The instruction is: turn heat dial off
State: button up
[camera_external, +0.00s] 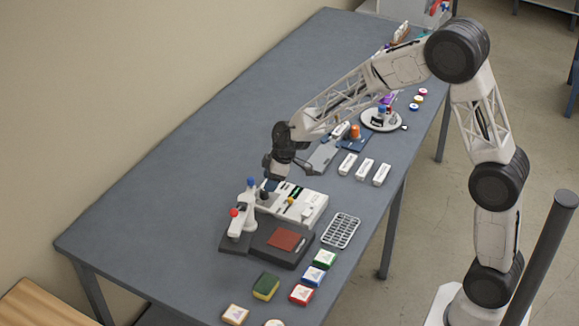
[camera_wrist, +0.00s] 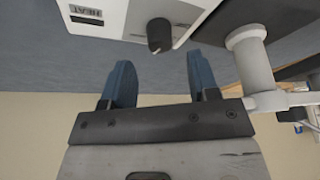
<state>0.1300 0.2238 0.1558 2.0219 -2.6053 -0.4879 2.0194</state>
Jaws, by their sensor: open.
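The heat dial is a black knob (camera_wrist: 160,35) on the side panel of a white laminator, seen close up in the wrist view. A black label reading HEAT (camera_wrist: 87,13) sits to its left. The laminator (camera_external: 312,210) stands on the grey table in the external view. My gripper (camera_wrist: 163,80) is open, with its two blue fingers apart and nothing between them. The knob lies just beyond the fingertips, roughly in line with the gap, and looks apart from them. In the external view my gripper (camera_external: 272,184) is at the laminator's far left end, and the dial is hard to make out there.
A white press with a red knob (camera_external: 234,212) stands on a dark base close to my gripper. It also shows at the right of the wrist view (camera_wrist: 250,60). A grey rack (camera_external: 341,230), several coloured boxes and white blocks lie around. The table's left part (camera_external: 150,210) is clear.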

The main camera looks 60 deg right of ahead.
aim_at(264, 194)
jog(key=shift+x, duration=2.25)
jog(key=c, duration=0.9)
